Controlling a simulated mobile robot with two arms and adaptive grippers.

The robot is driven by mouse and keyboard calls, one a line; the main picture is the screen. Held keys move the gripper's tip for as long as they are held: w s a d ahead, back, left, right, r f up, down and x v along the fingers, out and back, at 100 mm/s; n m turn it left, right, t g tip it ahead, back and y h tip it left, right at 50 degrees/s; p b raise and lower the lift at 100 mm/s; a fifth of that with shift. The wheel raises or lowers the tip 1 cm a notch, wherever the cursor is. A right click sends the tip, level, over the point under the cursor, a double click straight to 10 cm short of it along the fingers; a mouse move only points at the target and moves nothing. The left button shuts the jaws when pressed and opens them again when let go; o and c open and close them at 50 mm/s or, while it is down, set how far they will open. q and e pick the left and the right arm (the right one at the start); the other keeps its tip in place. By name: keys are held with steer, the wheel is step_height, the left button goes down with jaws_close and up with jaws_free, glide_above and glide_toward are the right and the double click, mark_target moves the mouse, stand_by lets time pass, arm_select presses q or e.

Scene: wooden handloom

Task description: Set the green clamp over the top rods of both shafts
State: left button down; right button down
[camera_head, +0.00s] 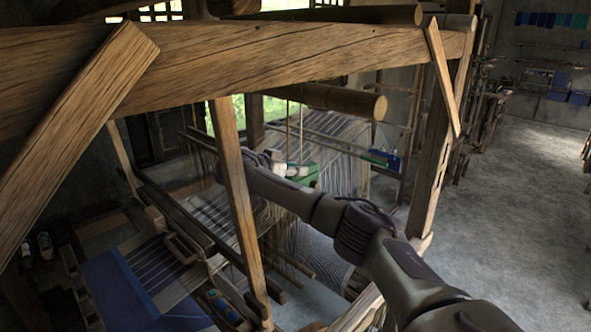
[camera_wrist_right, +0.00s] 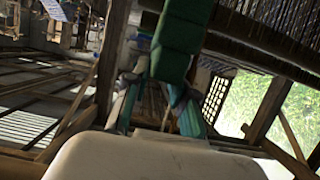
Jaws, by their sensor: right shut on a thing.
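The green clamp (camera_head: 304,174) is at the end of my right arm, among the threads in the middle of the loom. In the right wrist view the clamp (camera_wrist_right: 182,42) is a thick green block in front of the fingers. My right gripper (camera_head: 281,166) is shut on it; its fingers (camera_wrist_right: 158,112) show at the lower part of the clamp. Dark hanging threads (camera_wrist_right: 275,35), likely of the shafts, are at the upper right of the wrist view. The arm and clamp partly hide the shafts' top rods, and I cannot tell whether the clamp touches them. My left gripper is out of view.
A thick wooden beam (camera_head: 280,60) crosses above my right arm. A wooden post (camera_head: 240,200) stands in front of the loom, close to the arm. Another upright (camera_head: 432,150) stands to the right. A round log (camera_head: 335,100) lies above the threads. The floor at right (camera_head: 510,210) is clear.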

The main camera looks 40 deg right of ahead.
steer(key=shift+f, duration=0.2)
steer(key=shift+f+b, duration=0.15)
steer(key=shift+b, duration=0.15)
steer(key=c, duration=0.9)
jaws_free()
steer(key=shift+o, duration=0.2)
step_height(320, 180, up, 10)
steer(key=shift+r, duration=0.1)
